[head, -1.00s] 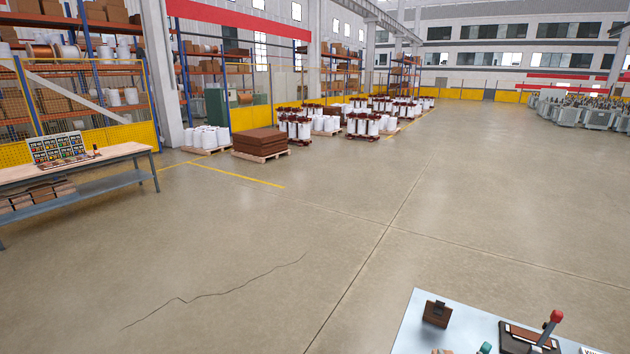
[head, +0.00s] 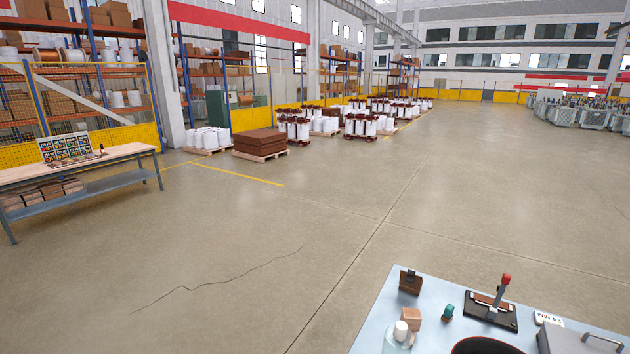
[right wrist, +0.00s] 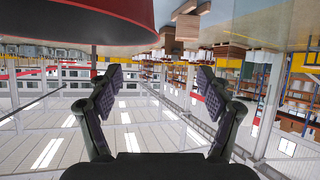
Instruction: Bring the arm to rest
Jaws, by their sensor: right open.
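My right gripper (right wrist: 160,95) shows in the right wrist view with its two dark fingers spread wide apart. Nothing is between the fingers; the far hall and its ceiling show through the gap, upside down. The right gripper is not clearly seen in the head view. My left gripper is in neither view.
A light table (head: 376,325) at lower right of the head view bears a dark brown block (head: 410,281), a red-knobbed lever device (head: 492,308), a teal item (head: 448,311), a copper-coloured block (head: 411,319), a white cylinder (head: 400,331) and a grey box (head: 580,342). A workbench (head: 115,157) stands left. Floor between is clear.

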